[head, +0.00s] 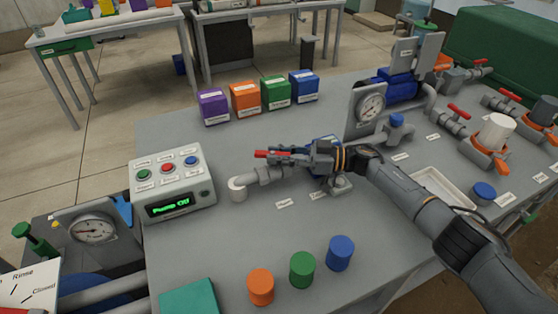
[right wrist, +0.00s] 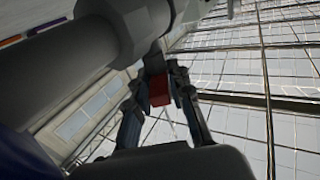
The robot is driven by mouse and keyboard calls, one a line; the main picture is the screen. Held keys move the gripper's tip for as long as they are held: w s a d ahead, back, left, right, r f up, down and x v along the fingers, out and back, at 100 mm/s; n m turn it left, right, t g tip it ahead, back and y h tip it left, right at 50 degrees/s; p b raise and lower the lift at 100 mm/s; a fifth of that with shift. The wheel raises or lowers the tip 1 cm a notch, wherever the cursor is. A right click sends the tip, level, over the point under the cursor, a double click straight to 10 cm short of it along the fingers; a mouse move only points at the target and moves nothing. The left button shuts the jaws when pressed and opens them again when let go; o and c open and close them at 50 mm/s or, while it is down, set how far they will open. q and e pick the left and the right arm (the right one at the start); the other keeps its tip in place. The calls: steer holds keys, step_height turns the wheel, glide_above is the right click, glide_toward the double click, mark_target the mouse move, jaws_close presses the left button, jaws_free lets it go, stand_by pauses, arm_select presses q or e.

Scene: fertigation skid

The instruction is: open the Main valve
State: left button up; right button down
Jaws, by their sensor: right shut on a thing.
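The valve with a red handle (head: 262,154) sits on the grey pipe (head: 266,175) that rises from a white collar on the bench, left of a blue pump body. My right gripper (head: 284,157) reaches in from the right and is shut on the red handle. In the right wrist view the red handle (right wrist: 159,90) shows between the two fingertips (right wrist: 160,82). The gripper hides part of the valve, so the handle's exact angle to the pipe is hard to tell. The small labels on the bench in front are too small to read surely. My left gripper is not in view.
A control box (head: 170,185) reading "Pump Off" stands left of the valve. Several coloured boxes (head: 245,97) stand behind. Orange, green and blue cylinders (head: 302,270) stand in front. A pressure gauge (head: 370,107) is behind right; other red-handled valves (head: 459,111) are far right.

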mark_target(279, 153)
stand_by(0.3)
steer(key=c, duration=1.3)
jaws_free()
steer(key=shift+r, duration=0.1)
step_height(279, 153, up, 10)
steer(key=shift+f, duration=0.1)
